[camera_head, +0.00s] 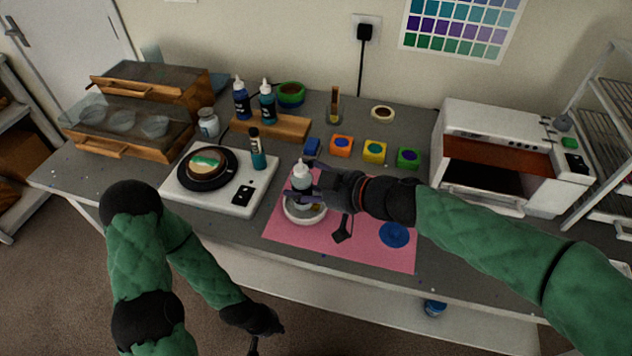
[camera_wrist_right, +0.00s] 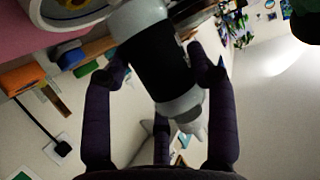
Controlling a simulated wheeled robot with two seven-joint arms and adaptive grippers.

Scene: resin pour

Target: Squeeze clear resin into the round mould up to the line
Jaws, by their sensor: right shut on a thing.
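A white bottle with a black band (camera_head: 301,178) is held in my right gripper (camera_head: 312,192). In the right wrist view, the fingers of the gripper (camera_wrist_right: 158,78) are closed around the bottle (camera_wrist_right: 150,50), with its nozzle end away from the mould. The bottle looks roughly upright. The round white mould (camera_head: 305,216) sits on the pink mat (camera_head: 285,233), just below the bottle. A yellow shape shows inside the mould, whose rim is in the wrist view's top left corner (camera_wrist_right: 45,12). My left gripper (camera_head: 254,343) hangs low before the table, partly cut off.
A dark spatula-like tool (camera_head: 342,232) and a blue disc (camera_head: 394,235) lie on the mat. Coloured blocks (camera_head: 341,146), a wooden rack (camera_head: 290,127) of bottles and a white oven (camera_head: 500,130) stand behind and right.

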